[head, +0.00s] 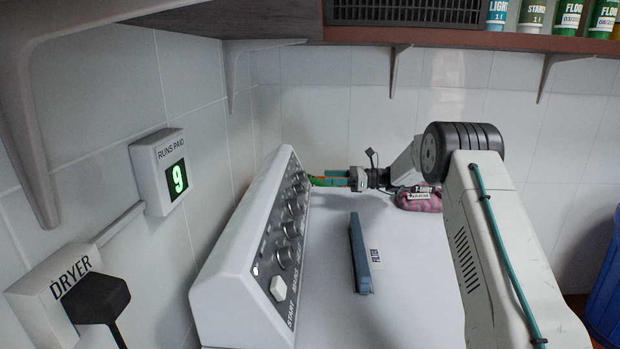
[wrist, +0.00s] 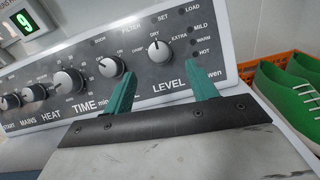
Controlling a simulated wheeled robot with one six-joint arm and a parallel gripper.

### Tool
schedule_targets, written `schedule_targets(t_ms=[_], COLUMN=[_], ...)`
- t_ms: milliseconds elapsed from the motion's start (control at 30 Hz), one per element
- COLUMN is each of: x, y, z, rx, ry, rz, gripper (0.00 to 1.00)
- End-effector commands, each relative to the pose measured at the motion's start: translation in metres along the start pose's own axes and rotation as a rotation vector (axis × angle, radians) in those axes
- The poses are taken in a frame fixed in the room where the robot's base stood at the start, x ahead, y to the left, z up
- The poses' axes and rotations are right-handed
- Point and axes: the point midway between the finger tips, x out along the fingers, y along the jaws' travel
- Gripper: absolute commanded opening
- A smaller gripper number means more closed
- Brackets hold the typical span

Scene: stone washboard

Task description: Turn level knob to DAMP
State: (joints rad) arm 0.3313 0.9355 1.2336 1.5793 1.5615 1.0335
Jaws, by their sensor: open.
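The level knob (wrist: 160,51) is a small round grey dial on the dryer's dark panel, above the word LEVEL in the wrist view. Its white mark points up, close to the word DRY.
More knobs line the dryer panel (head: 285,225), including the time knob (wrist: 110,66) left of my fingers. A blue filter piece (head: 361,255) and a pink bundle (head: 420,201) lie on the white top. Green shoes (wrist: 290,95) sit in an orange crate. A wall box (head: 160,170) shows 9.

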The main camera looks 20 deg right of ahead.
Motion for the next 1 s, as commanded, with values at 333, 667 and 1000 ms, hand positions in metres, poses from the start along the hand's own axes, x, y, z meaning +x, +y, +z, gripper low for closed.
schedule_targets(t_ms=[333, 667, 1000], x=[0.055, 0.073, 0.072], y=[0.001, 0.001, 0.001], z=[0.000, 0.000, 0.000], rx=[0.000, -0.001, -0.001], ry=[0.001, 0.002, 0.002], rz=[0.003, 0.002, 0.001], gripper=[0.57, 0.57, 0.13])
